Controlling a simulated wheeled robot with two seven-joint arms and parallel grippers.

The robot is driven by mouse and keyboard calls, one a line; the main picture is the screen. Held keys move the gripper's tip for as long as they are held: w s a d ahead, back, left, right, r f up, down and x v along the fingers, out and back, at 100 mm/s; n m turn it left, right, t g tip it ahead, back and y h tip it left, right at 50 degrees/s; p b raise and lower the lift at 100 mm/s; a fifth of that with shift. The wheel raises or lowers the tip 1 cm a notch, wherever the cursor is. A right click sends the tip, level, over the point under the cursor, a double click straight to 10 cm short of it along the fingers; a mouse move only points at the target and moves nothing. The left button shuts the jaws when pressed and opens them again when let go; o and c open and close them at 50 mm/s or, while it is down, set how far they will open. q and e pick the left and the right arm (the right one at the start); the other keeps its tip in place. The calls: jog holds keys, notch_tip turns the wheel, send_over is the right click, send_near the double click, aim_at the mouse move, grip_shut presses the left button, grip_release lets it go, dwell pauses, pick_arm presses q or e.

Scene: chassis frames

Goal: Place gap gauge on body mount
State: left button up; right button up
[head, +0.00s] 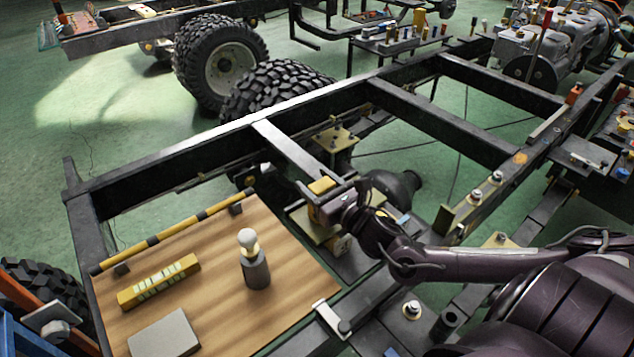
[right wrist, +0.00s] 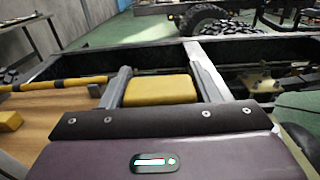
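My right gripper (head: 322,200) is over the chassis, beside the right edge of the wooden board. In the right wrist view, a yellow block (right wrist: 160,90) sits between its two fingers and appears gripped; I take it to be the gap gauge. The block also shows at the fingertips in the head view (head: 321,185). Below the gripper is a brass-coloured plate (head: 312,227), partly hidden by the hand. Another brass-coloured mount plate (head: 336,139) is on the frame behind. Which one is the body mount I cannot tell. My left gripper is not in view.
The wooden board (head: 220,320) holds a yellow bar with pale marks (head: 158,284), a grey block (head: 164,335), a pale-knobbed dark cylinder (head: 255,265) and a striped rod (head: 172,231). A crossmember (head: 290,148) and black rails border the gripper. Bolts stand along the right rail.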

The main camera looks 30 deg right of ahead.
jog(key=o, duration=0.3)
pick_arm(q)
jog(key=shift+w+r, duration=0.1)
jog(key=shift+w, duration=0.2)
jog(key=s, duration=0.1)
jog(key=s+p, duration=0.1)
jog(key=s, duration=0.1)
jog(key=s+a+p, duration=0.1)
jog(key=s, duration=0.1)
pick_arm(e)
jog(key=s, duration=0.8)
jog(key=s+d, duration=0.1)
jog(key=s, duration=0.3)
jog(key=shift+r, duration=0.1)
